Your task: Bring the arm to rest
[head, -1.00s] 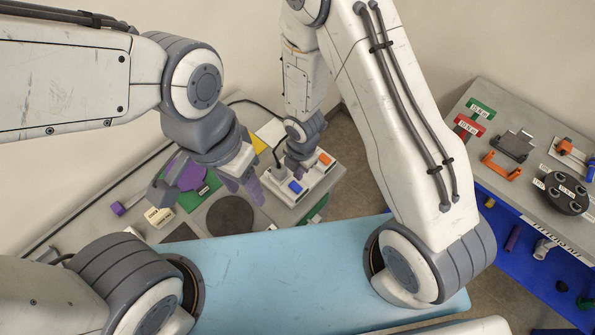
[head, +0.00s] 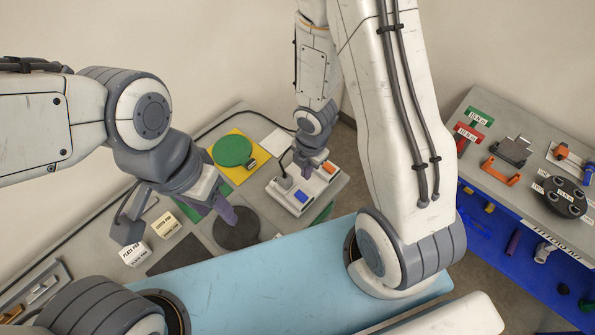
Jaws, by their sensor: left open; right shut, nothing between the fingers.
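My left gripper (head: 213,207), with purple fingers, is open and appears empty. It hangs above the left grey bench, left of a dark round disc (head: 238,232). My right gripper (head: 309,168) is small and far off, by the white box (head: 276,190) with a blue and an orange block on top. It is shut with nothing seen in it; its fingertips are hard to make out. My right arm (head: 385,120) stands upright in the centre, and my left arm (head: 35,130) reaches in from the left.
A green disc (head: 232,151) lies on a yellow square (head: 245,173). Labelled blocks (head: 134,254) stand at the left, beside a dark flat pad (head: 175,255). The right bench (head: 490,110) holds orange brackets, red and green pieces and a dark round holder (head: 563,197). Blue bins hang below.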

